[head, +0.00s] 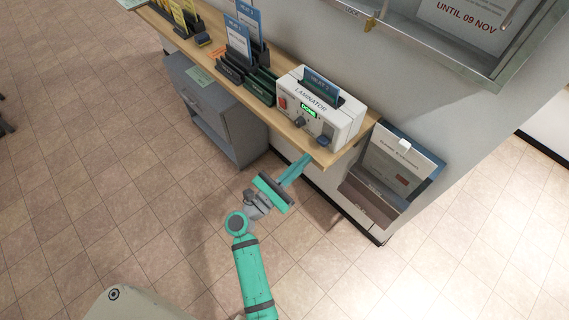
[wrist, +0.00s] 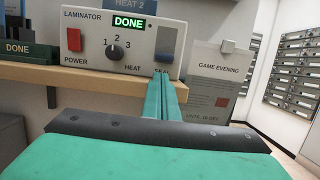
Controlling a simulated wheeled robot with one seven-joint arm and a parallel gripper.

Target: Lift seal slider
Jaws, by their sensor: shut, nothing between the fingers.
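The white laminator (head: 345,110) stands on the wooden shelf; in the wrist view its front (wrist: 88,38) shows a lit DONE display, a red power switch and a heat dial. The seal slider is the blue-grey block (wrist: 167,40) at the right of that front, above the SEAL label; it also shows in the head view (head: 324,141). My gripper (head: 305,159) is shut and empty, its teal fingers together. In the wrist view the fingertips (wrist: 163,78) are just below the slider and partly cover the SEAL label. I cannot tell if they touch the laminator.
The wooden shelf (head: 222,88) runs along the wall, with dark card holders (head: 247,80) left of the laminator. A blue HEAT 2 card (head: 321,86) stands in the laminator's top. A grey cabinet (head: 214,113) is under the shelf. A notice board (head: 398,165) is at the right. The floor is open.

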